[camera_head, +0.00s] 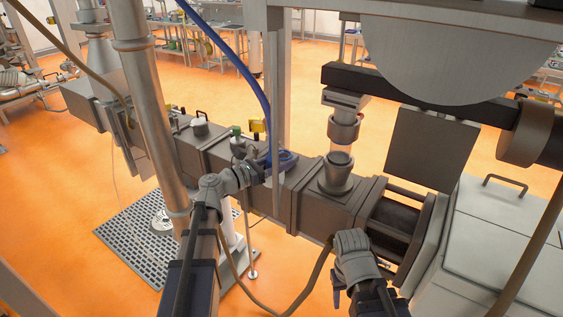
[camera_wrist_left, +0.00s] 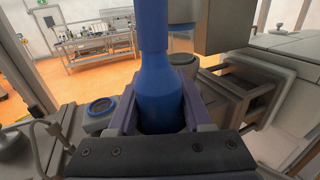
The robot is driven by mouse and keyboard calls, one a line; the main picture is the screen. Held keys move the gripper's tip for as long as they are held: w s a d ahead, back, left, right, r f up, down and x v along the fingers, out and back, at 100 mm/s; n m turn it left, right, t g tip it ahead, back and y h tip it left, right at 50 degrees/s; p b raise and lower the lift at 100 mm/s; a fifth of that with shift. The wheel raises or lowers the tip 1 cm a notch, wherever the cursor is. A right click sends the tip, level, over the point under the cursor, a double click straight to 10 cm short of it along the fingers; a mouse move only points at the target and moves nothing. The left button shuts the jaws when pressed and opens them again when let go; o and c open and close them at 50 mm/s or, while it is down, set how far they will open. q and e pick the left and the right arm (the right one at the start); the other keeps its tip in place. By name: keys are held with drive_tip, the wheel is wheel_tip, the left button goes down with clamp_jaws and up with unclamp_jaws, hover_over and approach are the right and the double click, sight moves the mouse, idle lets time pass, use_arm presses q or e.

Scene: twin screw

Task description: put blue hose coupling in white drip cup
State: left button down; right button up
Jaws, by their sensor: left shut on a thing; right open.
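The blue hose coupling (camera_wrist_left: 157,90) stands upright between the purple jaws of my left gripper (camera_wrist_left: 158,122) in the left wrist view. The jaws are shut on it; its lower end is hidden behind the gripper. In the head view my left gripper (camera_head: 266,164) is over the machine barrel, and the blue hose (camera_head: 250,75) rises from it. I cannot surely pick out the white drip cup; a pale round vessel (camera_head: 162,219) on the floor grate may be it. My right gripper (camera_head: 338,285) is open, low in front of the barrel, with its jaws small and partly hidden.
A long grey barrel (camera_head: 310,208) runs across, with a clear feed tube (camera_head: 340,158) to the right. A steel post (camera_head: 278,110) stands close to my left gripper. A dark grate (camera_head: 135,235) lies on the orange floor. A pale cabinet (camera_head: 490,235) is at right.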

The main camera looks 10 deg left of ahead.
sight(266, 165)
use_arm(q)
drive_tip(key=shift+f, duration=0.35)
drive_tip(key=shift+s+f+b, duration=0.15)
drive_tip(key=shift+b, duration=0.2)
drive_tip(key=c, duration=0.6)
unclamp_jaws()
drive_tip(key=shift+d, duration=0.1)
drive_tip(key=shift+o, duration=1.4)
drive_tip(key=shift+s+d, duration=0.1)
drive_tip(key=shift+s, duration=0.05)
drive_tip(key=shift+w+a+r+p, duration=0.25)
drive_tip(key=shift+r+p, duration=0.35)
drive_tip(key=v, duration=1)
drive_tip(key=shift+s+a, duration=0.1)
drive_tip(key=shift+a, duration=0.15)
drive_tip(key=shift+s+a, duration=0.45)
drive_tip(key=shift+s, duration=0.1)
